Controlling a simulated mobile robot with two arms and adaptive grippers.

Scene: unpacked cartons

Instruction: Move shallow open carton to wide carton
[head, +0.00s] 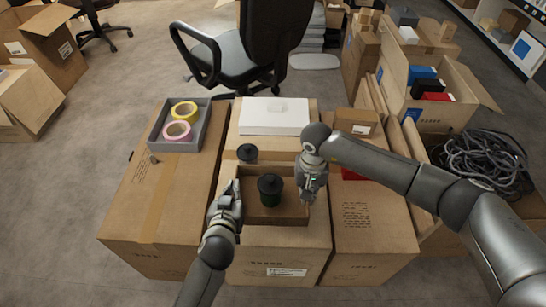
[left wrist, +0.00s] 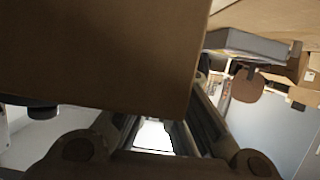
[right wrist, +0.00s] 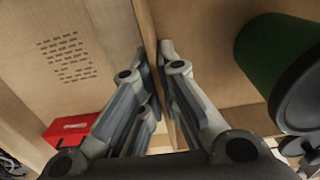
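The shallow open carton (head: 290,212), brown and low-walled, is over the middle large carton (head: 285,255); I cannot tell if it touches. A green jar (head: 269,192) with a black lid stands in it and shows in the right wrist view (right wrist: 272,62). My right gripper (right wrist: 155,60) has its fingers on both faces of the carton's right wall, closed on it. My left gripper (head: 234,192) is at the left wall; in the left wrist view a brown panel (left wrist: 100,55) hides its fingertips. The widest-looking carton (head: 135,225) is at the left.
A grey tray (head: 152,146) with yellow and pink tape rolls sits on the left carton's back. A white box (head: 275,117) and a black-lidded jar (head: 247,152) are behind the shallow carton. A red box (right wrist: 75,129) is at right. The left carton's front top is clear.

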